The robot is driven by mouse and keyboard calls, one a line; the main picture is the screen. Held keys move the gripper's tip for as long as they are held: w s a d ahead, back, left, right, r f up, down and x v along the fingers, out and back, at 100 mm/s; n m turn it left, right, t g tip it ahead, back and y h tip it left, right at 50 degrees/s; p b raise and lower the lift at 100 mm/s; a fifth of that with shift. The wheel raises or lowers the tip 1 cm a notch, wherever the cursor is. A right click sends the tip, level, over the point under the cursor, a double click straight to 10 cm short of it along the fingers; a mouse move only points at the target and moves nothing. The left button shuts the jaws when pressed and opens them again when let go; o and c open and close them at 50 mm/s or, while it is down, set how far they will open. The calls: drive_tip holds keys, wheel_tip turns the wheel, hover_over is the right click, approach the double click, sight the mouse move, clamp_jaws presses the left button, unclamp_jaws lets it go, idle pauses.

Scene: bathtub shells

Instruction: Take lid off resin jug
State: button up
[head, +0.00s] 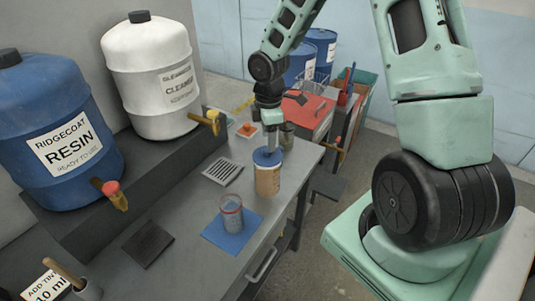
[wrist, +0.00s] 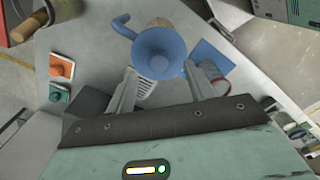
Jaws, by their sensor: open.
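The jug (head: 267,181) is a tan, upright container on the grey bench, with a blue lid (head: 267,157) on top. In the wrist view the round blue lid (wrist: 159,52) lies just past my fingertips, with a curved blue piece to its upper left; part of the tan body shows behind it. My gripper (head: 269,146) points down right above the lid. In the wrist view my gripper (wrist: 160,74) is open, its two fingers on either side of the lid's near edge. I cannot tell whether a finger touches the lid.
A clear cup (head: 231,214) with a red rim stands on a blue mat (head: 222,236), left of the jug. A grate (head: 222,172) and a dark pad (head: 148,244) lie on the bench. A blue resin drum (head: 60,130) and a white cleaner drum (head: 150,75) stand on a ledge behind.

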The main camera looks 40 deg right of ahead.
sight(267, 153)
drive_tip(key=f+p, duration=0.1)
drive_tip(key=f, duration=0.3)
drive_tip(key=shift+w, duration=0.2)
drive_tip(key=shift+c, duration=0.3)
drive_tip(key=c, duration=1)
